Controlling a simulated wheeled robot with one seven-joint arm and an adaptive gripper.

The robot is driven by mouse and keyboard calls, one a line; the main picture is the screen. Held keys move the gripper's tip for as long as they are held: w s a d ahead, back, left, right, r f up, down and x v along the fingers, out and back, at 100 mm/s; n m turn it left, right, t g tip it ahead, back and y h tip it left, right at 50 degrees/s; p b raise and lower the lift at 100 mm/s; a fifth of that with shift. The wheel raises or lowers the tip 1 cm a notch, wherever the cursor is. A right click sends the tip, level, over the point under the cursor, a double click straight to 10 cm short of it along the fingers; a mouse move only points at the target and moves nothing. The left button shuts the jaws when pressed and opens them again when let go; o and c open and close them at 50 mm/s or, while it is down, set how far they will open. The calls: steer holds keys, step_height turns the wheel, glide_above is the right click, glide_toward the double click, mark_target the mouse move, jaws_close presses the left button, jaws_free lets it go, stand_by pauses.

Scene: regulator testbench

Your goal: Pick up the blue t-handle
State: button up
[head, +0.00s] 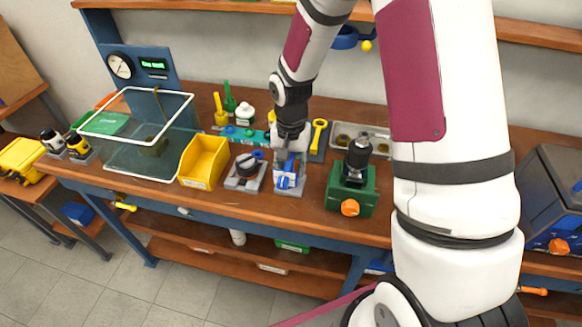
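My gripper (291,150) points down over the bench, left of the middle. Directly beneath it is a small grey holder (299,186) with blue parts (284,182) in and around it. One of these may be the blue t-handle, but its shape is too small and partly covered by my gripper to be sure. My fingers are at the upper part of the blue piece. I cannot tell whether they touch it or how far apart they are.
A green fixture (352,188) with a black top stands to the right. A clear white-rimmed tank (140,150) is farther left.

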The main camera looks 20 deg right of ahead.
jaws_close()
steer(key=shift+r, duration=0.15)
